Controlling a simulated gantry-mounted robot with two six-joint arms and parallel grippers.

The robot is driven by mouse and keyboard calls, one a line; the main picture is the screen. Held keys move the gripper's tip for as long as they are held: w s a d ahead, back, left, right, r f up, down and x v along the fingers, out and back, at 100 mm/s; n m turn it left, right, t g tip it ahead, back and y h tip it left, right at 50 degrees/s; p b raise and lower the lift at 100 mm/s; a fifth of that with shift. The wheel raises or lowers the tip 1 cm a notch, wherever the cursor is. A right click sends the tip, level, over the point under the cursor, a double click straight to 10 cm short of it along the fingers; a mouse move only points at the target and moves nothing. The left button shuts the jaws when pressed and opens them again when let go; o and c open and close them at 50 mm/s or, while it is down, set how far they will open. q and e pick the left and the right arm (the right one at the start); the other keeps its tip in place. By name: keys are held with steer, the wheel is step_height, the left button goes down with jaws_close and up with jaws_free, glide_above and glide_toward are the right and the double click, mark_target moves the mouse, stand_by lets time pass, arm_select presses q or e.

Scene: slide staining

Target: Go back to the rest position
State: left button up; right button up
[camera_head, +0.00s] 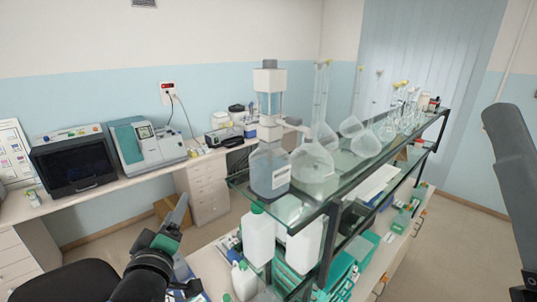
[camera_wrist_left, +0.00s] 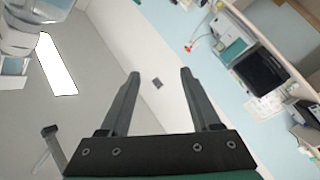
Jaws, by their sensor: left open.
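My left gripper (camera_head: 178,218) is raised at the lower left of the head view, in front of the left bench and left of the glass shelf. In the left wrist view the two dark fingers of the left gripper (camera_wrist_left: 160,76) stand apart with nothing between them. That view looks up at the ceiling and the far wall.
A glass shelf (camera_head: 292,210) with flasks and a large bottle (camera_head: 270,172) stands right of my left gripper. White jugs (camera_head: 258,238) stand below it. A dark chair (camera_head: 65,285) is at bottom left. Bench instruments (camera_head: 146,145) line the back wall. A dark grey shape (camera_head: 512,150) fills the right edge.

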arm_select(q)
steer(key=s+d+r+m+t+h, duration=0.15)
steer(key=s+r+m+t, duration=0.4)
steer(key=s+r, duration=0.7)
steer(key=s+r+m+t+h, duration=0.2)
steer(key=s+r+m+t, duration=0.3)
steer(key=s+r, duration=0.7)
step_height(320, 180, down, 38)
steer(key=w+m+b, duration=0.1)
steer(key=b, duration=3.8)
steer(key=shift+d+f+g, duration=0.15)
steer(key=shift+g, duration=0.3)
